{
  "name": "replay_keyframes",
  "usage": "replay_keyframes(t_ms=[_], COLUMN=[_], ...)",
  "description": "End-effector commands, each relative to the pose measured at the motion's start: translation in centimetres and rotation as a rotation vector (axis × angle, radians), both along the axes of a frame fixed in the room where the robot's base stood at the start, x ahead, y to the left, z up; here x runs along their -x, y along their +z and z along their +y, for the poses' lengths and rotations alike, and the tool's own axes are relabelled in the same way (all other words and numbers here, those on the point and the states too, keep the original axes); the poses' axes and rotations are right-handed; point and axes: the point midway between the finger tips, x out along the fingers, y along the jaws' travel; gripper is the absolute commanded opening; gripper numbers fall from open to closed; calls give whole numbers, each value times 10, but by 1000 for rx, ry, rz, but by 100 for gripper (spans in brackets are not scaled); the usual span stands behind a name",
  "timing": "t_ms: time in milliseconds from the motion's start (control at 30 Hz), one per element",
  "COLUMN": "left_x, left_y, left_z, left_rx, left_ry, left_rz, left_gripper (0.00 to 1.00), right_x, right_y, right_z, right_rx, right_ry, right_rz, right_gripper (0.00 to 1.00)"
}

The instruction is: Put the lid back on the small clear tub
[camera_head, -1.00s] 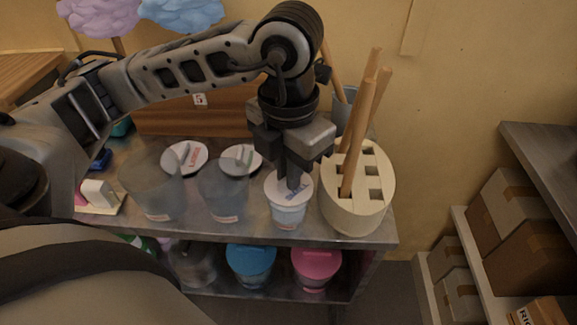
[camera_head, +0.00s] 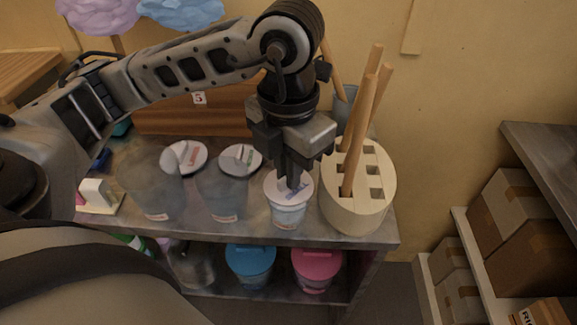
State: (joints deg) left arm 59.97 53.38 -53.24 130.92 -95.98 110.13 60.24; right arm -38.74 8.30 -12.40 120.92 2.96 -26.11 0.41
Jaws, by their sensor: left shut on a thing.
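The small clear tub (camera_head: 287,215) stands on the metal counter, at the right of a row of three tubs. My right gripper is not in view.
Two larger clear tubs (camera_head: 222,190) stand to the left, with two white lids (camera_head: 241,158) lying behind them. A cream holder (camera_head: 357,207) with wooden sticks stands close on the right. Blue (camera_head: 250,262) and pink (camera_head: 318,265) lidded tubs sit on the shelf below.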

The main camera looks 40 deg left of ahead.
Motion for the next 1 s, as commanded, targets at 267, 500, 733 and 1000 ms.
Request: replay_keyframes(t_ms=[267, 500, 733, 1000], left_x=[0, 0, 0, 0], left_y=[0, 0, -2, -3], left_z=[0, 0, 0, 0], left_rx=[0, 0, 0, 0], left_ry=[0, 0, 0, 0], left_rz=[0, -1, -1, -1], left_gripper=[0, 0, 0, 0], right_x=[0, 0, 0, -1], right_y=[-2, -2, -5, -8], right_z=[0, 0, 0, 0], right_rx=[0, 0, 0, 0], right_ry=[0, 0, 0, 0], right_rz=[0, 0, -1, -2], right_gripper=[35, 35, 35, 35])
